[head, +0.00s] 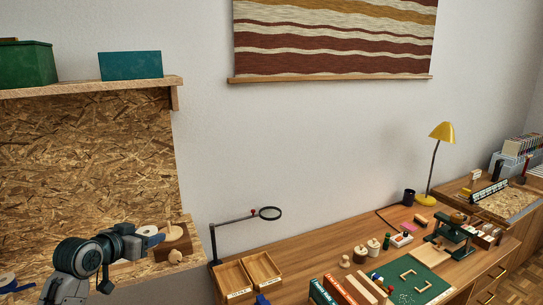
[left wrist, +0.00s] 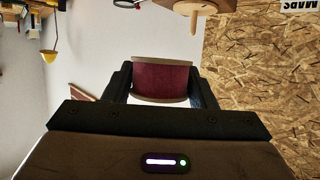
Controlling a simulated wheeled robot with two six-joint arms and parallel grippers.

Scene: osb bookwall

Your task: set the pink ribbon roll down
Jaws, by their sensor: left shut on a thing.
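The pink ribbon roll (left wrist: 161,79) is in the left wrist view, deep pink with tan rims at its two ends. It sits between the fingers of my left gripper (left wrist: 161,88), which is shut on it. In the head view my left gripper (head: 143,242) is at the lower left, in front of the particle board wall. A pale round face shows at its fingertips there, but the pink is not clear. A wooden stand with a peg (head: 174,238) is just right of the gripper. My right gripper is not in view.
A blue and white roll (head: 8,282) lies at the left edge. A shelf (head: 90,87) with green and teal boxes hangs above. To the right, a wooden desk (head: 325,253) holds trays (head: 263,270), a magnifier (head: 269,213), a green mat (head: 425,284) and a yellow lamp (head: 441,133).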

